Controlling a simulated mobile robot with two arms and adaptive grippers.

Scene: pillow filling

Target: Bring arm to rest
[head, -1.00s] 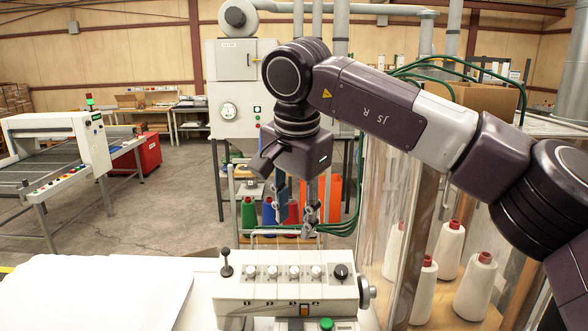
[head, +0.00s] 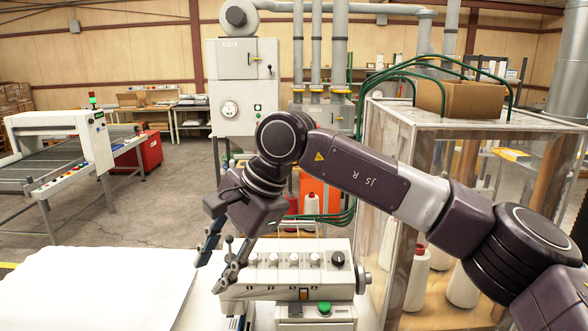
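My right arm comes in from the right in the head view. Its gripper (head: 218,262) points down and to the left, over the left end of the white control box (head: 286,292). Its two fingers are spread apart with nothing between them. One finger overlaps the box's left end in the picture; I cannot tell whether it touches. My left arm and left gripper do not show.
A white sheet or pillow cloth (head: 85,290) covers the table at the left. A clear-walled cabinet (head: 395,190) with white thread cones (head: 417,280) stands at the right, with a cardboard box (head: 460,98) on top. Open floor lies behind the table.

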